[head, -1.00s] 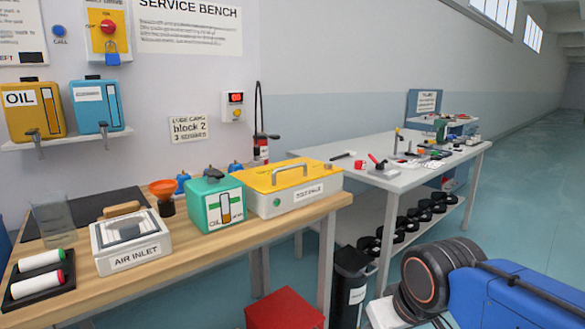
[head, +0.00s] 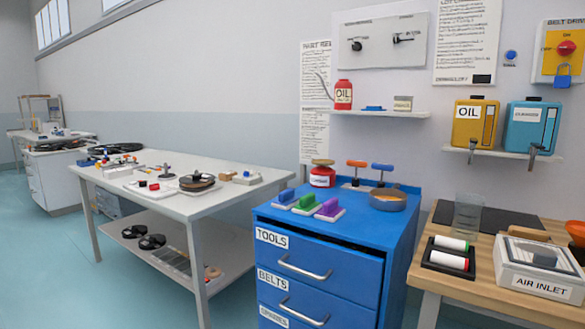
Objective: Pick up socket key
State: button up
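No item is labelled as the socket key, and I cannot tell for certain which one it is. Two T-handled tools stand upright at the back of the blue cabinet top (head: 268,211). One has an orange handle (head: 357,163) and the other a blue handle (head: 383,167); their lower ends are partly hidden behind other things. A white wall board above holds a black knob-like piece (head: 356,45) and a black handled piece (head: 403,38). My gripper is not in the current head view.
A wooden bench (head: 485,291) adjoins right. A white table (head: 235,194) stands left. Floor is clear at far left.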

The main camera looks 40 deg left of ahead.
aim_at(357, 163)
jog(key=u, duration=1.15)
jog(key=i+j, duration=0.1)
jog(key=j, duration=0.15)
jog(key=i+j+z, duration=0.1)
jog(key=j, duration=0.1)
